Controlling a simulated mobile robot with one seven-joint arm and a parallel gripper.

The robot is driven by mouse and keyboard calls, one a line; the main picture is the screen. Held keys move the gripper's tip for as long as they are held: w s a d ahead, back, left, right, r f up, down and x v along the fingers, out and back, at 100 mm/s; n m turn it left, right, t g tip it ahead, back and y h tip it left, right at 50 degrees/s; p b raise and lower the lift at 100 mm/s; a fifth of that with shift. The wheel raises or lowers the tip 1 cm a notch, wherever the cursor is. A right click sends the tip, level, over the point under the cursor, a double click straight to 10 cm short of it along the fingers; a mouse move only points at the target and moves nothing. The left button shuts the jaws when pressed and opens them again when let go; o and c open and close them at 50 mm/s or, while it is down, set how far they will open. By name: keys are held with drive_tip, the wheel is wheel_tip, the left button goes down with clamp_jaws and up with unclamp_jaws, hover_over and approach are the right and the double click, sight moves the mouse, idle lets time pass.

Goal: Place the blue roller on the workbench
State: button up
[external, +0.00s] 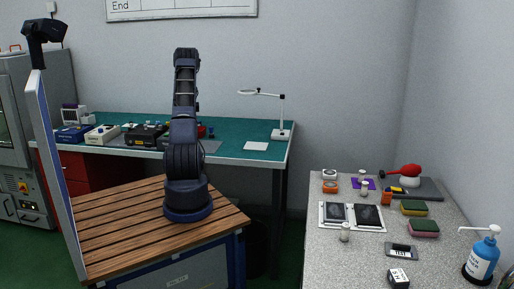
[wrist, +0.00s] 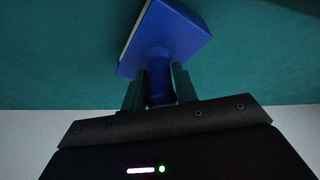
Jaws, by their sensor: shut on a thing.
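In the wrist view my gripper (wrist: 158,78) is shut on the handle of the blue roller (wrist: 172,38), which has a wide blue block-like head with a pale edge at its upper left. The roller is over the green top of the workbench (wrist: 262,55); I cannot tell whether it touches it. In the external view the workbench (external: 235,130) stands against the back wall behind my arm. My gripper and the roller are hidden there behind my arm links.
Instruments, including a black box (external: 146,136), line the workbench's left part. A magnifier lamp (external: 281,133) and a white sheet (external: 256,146) are on its right part. A speckled counter (external: 330,255) at right holds tablets, sponges and a blue pump bottle (external: 481,258). Bare green top shows between.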

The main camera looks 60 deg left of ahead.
drive_tip(key=shift+f, duration=0.25)
drive_tip(key=shift+d+f, duration=0.15)
drive_tip(key=shift+f, duration=0.2)
drive_tip(key=o, duration=1.1)
drive_tip(key=shift+f, duration=0.15)
drive_tip(key=shift+r, duration=0.45)
drive_tip(key=v, duration=1.2)
drive_tip(key=shift+r, duration=0.45)
